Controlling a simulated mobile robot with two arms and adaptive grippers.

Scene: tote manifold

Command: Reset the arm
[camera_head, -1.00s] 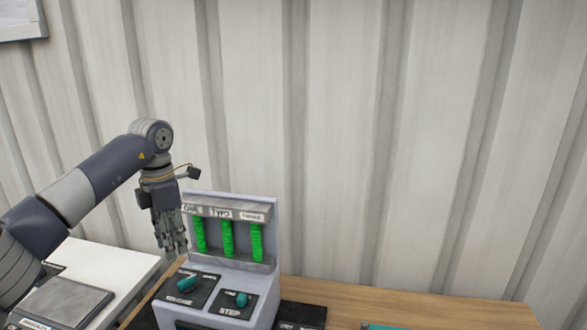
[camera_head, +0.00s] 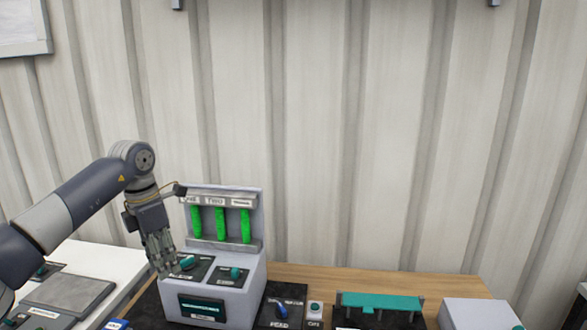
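My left arm comes in from the left, and its gripper (camera_head: 162,262) hangs down at the left side of the grey control unit (camera_head: 253,283). The fingers are close to the left teal knob (camera_head: 187,262); I cannot tell whether they touch it. The fingers are small and close together, so their opening is unclear. The unit has three green columns (camera_head: 220,225) under labels and a second teal knob (camera_head: 231,273) on the right. My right gripper is not in view.
A white table with a grey plate (camera_head: 70,293) is at the left. On the wooden table to the right stand a black panel with a blue knob (camera_head: 281,311), a small button box (camera_head: 314,313), a teal-topped rack (camera_head: 380,301) and a pale box (camera_head: 478,314). A corrugated wall rises behind.

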